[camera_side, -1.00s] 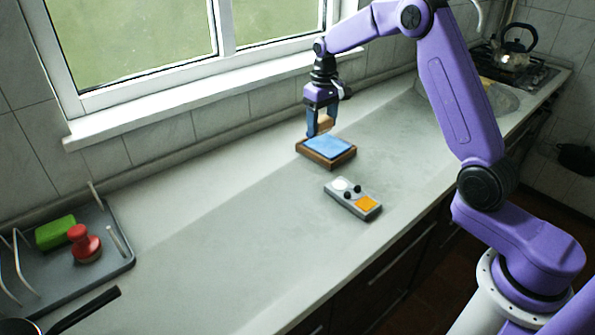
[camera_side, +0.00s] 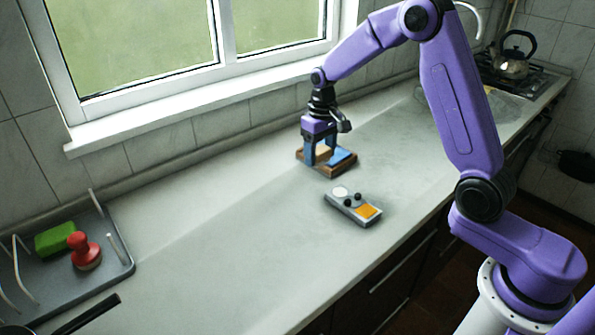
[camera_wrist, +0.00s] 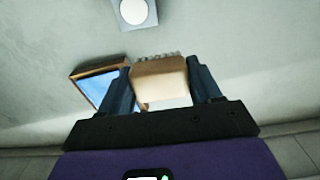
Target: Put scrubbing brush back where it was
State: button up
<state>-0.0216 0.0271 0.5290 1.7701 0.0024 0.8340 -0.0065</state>
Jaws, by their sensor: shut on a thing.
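The scrubbing brush is a tan wooden block (camera_wrist: 160,80) with short bristles along its far edge in the wrist view. My gripper (camera_side: 322,160) is shut on it, one finger on each side. In the side view the brush (camera_side: 323,152) shows as a small tan patch between the fingers. A wooden-rimmed tray with a blue pad (camera_side: 343,156) is close by the fingers, partly covered by them. In the wrist view the tray (camera_wrist: 90,70) lies left of the brush, partly behind the left finger. I cannot tell whether the brush touches the tray or the counter.
A grey box (camera_side: 352,208) with a white disc, dark knobs and an orange square sits in front of the tray. A grey dish rack (camera_side: 125,268) at left holds a green block (camera_side: 55,239) and a red-knobbed item (camera_side: 84,251). The counter between is clear.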

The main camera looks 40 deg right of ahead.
send_over(297, 178)
jog(key=s, duration=0.1)
notch_tip(297, 178, down, 6)
jog(key=shift+s+f, duration=0.15)
jog(key=shift+f, duration=0.1)
jog(key=shift+w+f, duration=0.55)
jog(key=shift+f, duration=1.55)
jog(key=shift+f, duration=0.15)
jog(key=o, duration=1.1)
